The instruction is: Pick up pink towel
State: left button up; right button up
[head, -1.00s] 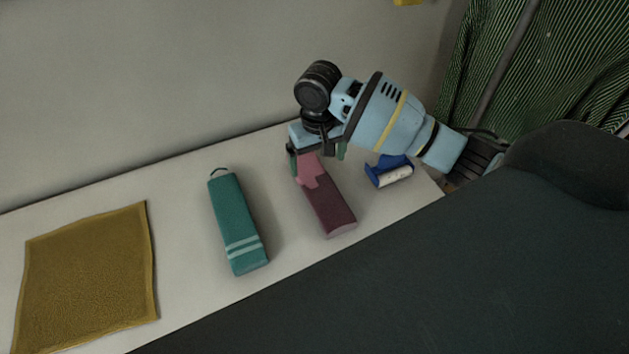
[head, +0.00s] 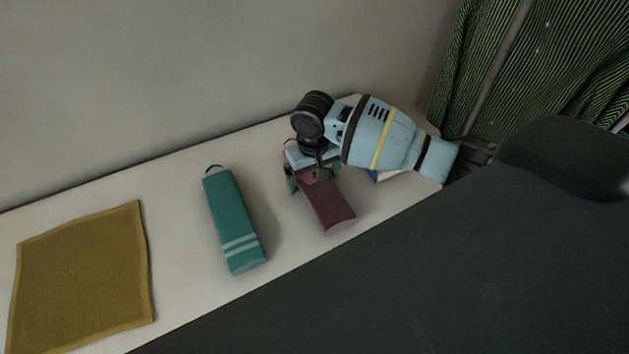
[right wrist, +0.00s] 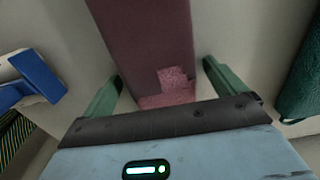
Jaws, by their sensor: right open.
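The pink towel (head: 328,205) is a folded, dark pink block lying on the white surface. Its far end is under my right gripper (head: 313,180). In the right wrist view the towel (right wrist: 145,38) runs up between the two green fingers of my right gripper (right wrist: 160,88), with a lighter pink patch near its close end. The gripper is open, one finger on each side of the towel, with a gap showing on both sides. My left gripper is not in view.
A teal rolled towel (head: 233,220) lies to the left, and a flat mustard cloth (head: 80,275) farther left. A blue item (right wrist: 35,78) lies on the other side, mostly hidden by my arm in the head view. A wall stands behind; a dark surface (head: 400,285) fills the front.

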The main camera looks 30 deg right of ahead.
jog(key=c, duration=1.1)
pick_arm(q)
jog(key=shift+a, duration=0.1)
pick_arm(e)
jog(key=shift+c, duration=0.3)
jog(key=shift+r, duration=0.1)
